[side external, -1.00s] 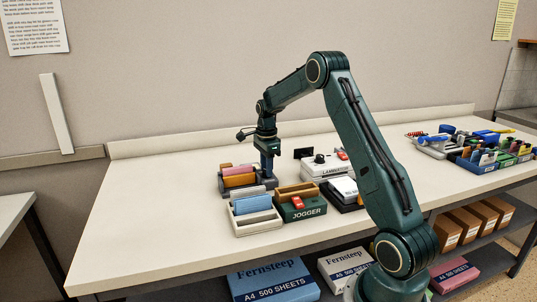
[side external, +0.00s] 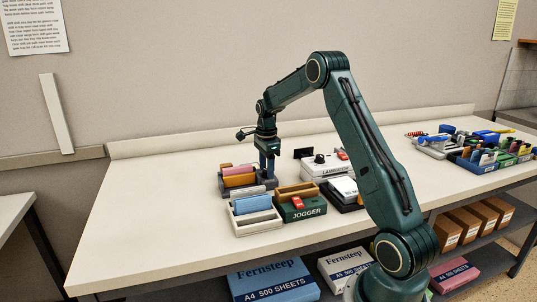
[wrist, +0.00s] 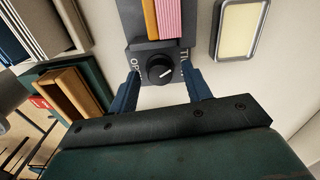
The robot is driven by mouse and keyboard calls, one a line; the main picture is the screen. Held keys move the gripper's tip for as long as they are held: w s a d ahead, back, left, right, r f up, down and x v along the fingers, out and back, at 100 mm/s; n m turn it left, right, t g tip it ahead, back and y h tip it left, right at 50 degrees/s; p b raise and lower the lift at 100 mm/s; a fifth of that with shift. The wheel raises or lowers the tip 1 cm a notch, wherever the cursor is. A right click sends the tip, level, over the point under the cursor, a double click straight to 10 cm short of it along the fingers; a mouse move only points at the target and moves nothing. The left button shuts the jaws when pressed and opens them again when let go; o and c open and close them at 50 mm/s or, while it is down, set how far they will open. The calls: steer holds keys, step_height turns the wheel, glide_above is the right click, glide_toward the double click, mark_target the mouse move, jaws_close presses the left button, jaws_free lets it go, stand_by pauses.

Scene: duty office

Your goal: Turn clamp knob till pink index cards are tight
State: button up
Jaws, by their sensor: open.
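The clamp knob (wrist: 160,70) is a round black dial with a white pointer line, set on the dark clamp between lettering that is partly hidden. My gripper (wrist: 160,82) is open, with one blue finger on each side of the knob and visible space between. The pink index cards (wrist: 169,18) stand in the clamp beside an orange divider, just beyond the knob in the wrist view. In the side view the clamp (side external: 225,190) sits on the bench with the orange and pink cards, and my gripper (side external: 267,172) is at its right end. The knob is hidden there.
A green jogger (side external: 302,209) and a white rack of blue cards (side external: 256,217) stand in front of the clamp. A laminator (side external: 322,168) is to the right. A pale-topped dish (wrist: 240,30) lies beside the clamp. The left bench top is clear.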

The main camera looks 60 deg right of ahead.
steer(key=shift+r, duration=0.15)
step_height(320, 180, up, 14)
steer(key=shift+f, duration=0.2)
stand_by(0.4)
